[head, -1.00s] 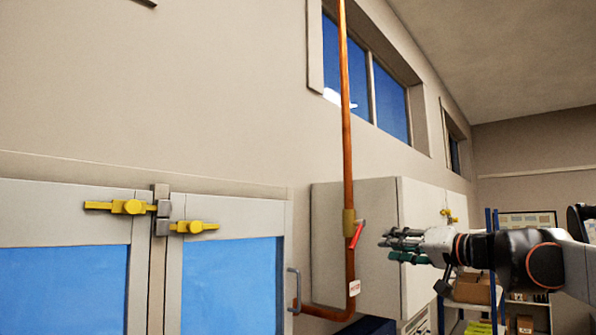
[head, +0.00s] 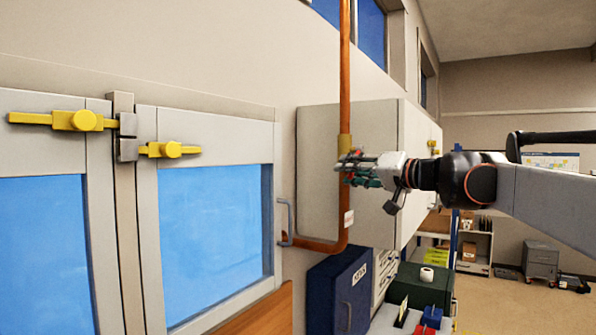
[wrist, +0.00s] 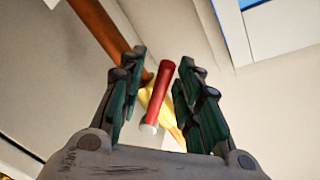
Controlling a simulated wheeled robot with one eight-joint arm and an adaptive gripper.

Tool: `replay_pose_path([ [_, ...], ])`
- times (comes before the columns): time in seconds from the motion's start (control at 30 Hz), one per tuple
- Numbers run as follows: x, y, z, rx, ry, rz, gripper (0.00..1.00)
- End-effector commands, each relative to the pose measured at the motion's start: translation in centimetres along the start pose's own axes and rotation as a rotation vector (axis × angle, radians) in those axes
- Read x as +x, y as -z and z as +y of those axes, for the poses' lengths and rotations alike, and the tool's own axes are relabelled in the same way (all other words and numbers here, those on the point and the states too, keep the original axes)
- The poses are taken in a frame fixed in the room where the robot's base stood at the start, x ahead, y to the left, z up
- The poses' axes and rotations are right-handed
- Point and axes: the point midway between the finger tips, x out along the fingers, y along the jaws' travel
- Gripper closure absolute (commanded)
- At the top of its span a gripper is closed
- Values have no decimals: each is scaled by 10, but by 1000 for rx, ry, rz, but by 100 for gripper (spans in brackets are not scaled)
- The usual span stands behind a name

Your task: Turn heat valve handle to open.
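The heat valve has a red handle (wrist: 158,90) on a brass body (head: 344,143), set in a vertical copper pipe (head: 344,70) in front of a cream cabinet. In the wrist view the handle is a slightly tilted red bar with a pale end, lying between my gripper's green fingers. My gripper (wrist: 163,85) is open, with a gap on each side of the handle, and no contact shows. In the head view my gripper (head: 352,168) reaches the pipe from the right, and its fingers hide most of the handle.
A cream wall cabinet (head: 318,185) stands right behind the pipe. At left are window-like doors with yellow latches (head: 172,150) and a grey pull handle (head: 284,222). Below are a blue box (head: 338,290) and a dark green case (head: 418,285).

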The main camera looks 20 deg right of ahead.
Motion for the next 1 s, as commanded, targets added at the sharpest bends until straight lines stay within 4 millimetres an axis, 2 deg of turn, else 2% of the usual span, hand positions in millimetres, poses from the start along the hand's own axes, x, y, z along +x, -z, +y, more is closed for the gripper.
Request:
replay_pose_path([
  [0.27, -1, 0, 0, 0, -1, 0, 69],
  [0.3, -1, 0, 0, 0, -1, 0, 73],
  [0.4, 0, 0, 0, 0, 0, 0, 96],
  [0.43, 0, 0, 0, 0, 0, 0, 100],
  [0.73, 0, 0, 3, -28, 6, 6, 100],
  [1.0, 4, 0, 20, -247, 47, 52, 100],
])
